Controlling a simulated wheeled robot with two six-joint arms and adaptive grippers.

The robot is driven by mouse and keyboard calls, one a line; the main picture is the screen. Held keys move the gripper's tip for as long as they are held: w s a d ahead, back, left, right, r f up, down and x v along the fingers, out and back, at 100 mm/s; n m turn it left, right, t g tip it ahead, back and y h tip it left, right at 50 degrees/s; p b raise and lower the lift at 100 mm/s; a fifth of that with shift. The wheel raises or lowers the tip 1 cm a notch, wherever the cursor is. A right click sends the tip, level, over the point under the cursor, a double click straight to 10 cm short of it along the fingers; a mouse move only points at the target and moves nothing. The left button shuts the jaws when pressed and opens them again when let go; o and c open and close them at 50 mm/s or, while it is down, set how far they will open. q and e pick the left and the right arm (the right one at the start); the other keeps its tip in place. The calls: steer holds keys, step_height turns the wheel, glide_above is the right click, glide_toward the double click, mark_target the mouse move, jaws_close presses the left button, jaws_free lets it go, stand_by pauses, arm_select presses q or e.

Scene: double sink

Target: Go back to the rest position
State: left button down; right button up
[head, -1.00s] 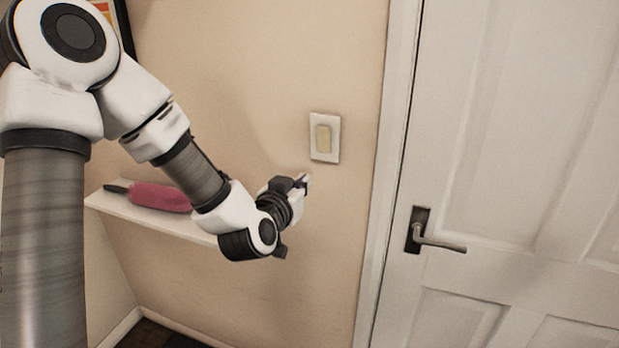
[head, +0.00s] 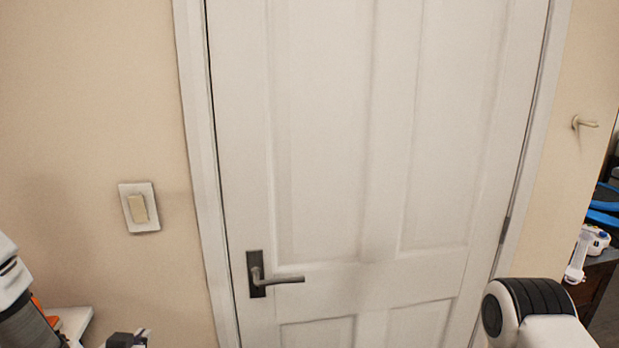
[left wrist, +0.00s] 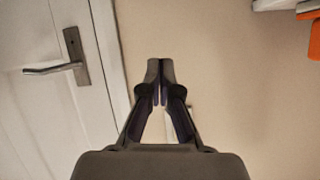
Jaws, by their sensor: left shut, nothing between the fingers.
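My left gripper (head: 140,338) shows only in part at the bottom left edge of the head view, low in front of the beige wall. In the left wrist view its two fingers (left wrist: 160,72) are together at the tips with nothing between them. Part of my left arm shows at the left edge. A rounded white and black part of my own body shows at the bottom right; my right gripper is out of view.
A white door (head: 350,150) with a lever handle (head: 275,281) is ahead, shut. A light switch (head: 138,209) is on the wall left of it. A white shelf (head: 75,320) is low left. A wall hook (head: 584,123) and blue items (head: 605,205) are right.

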arm_select(q)
steer(key=s+d+f+m+g+h, duration=0.1)
steer(key=s+d+f+g, duration=0.15)
steer(key=f, duration=0.55)
steer(key=s+d+f+m+g, duration=0.1)
steer(key=s+f+g, duration=0.1)
steer(key=s+f, duration=0.35)
steer(key=s+d+f+n+g+h, duration=0.1)
steer(key=s+d+f+g, duration=0.1)
steer(key=s+f+g, duration=0.2)
steer(key=s+d+f+n+g+h, duration=0.1)
steer(key=s+d+f+g, duration=0.2)
steer(key=s+f, duration=0.7)
steer(key=s+g, duration=0.1)
steer(key=s, duration=0.4)
steer(key=shift+d+f, duration=0.35)
steer(key=shift+f, duration=0.05)
steer(key=shift+a, duration=0.1)
